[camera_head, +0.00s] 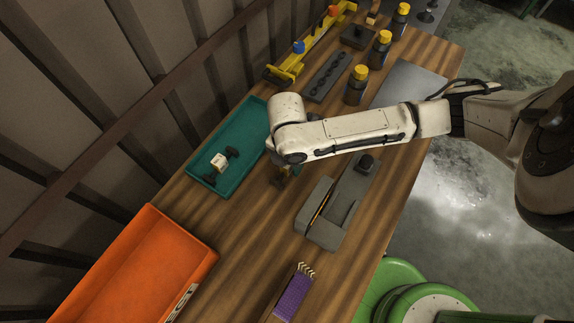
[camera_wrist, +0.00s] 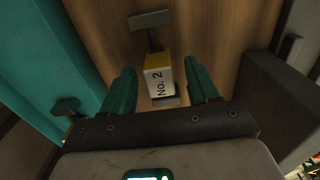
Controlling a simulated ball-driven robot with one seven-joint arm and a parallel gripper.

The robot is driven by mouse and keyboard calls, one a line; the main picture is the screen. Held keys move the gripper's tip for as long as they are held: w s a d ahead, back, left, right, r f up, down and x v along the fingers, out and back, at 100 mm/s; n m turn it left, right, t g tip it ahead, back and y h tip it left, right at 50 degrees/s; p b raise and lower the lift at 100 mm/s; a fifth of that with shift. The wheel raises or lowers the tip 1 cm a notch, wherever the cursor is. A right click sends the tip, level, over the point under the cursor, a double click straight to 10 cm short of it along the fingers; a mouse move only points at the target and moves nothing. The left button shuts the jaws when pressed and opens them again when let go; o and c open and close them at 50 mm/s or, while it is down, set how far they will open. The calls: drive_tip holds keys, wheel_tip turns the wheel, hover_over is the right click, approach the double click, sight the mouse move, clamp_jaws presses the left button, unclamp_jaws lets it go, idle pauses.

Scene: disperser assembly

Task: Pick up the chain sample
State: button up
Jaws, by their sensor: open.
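A yellow block with a white label reading "No. 2" and grey end plates (camera_wrist: 158,80) lies on the wooden table in the wrist view. My gripper (camera_wrist: 159,66) is open, its two teal fingers on either side of this piece with gaps showing. In the head view, a partly hidden yellow and dark piece (camera_head: 282,181) shows below my wrist, and the gripper is hidden there. A similar piece with a white label and black ends (camera_head: 219,162) lies in the teal tray (camera_head: 250,121). No piece is marked as the chain sample.
A grey fixture (camera_head: 325,225) stands close to the right of my wrist. An orange bin (camera_head: 140,265) and a purple block (camera_head: 293,295) are at the near end. Yellow-capped bottles (camera_head: 356,87) and a dark rack (camera_head: 327,76) stand farther back. Bare table lies between the orange bin and fixture.

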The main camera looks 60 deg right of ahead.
clamp_jaws()
idle(0.5)
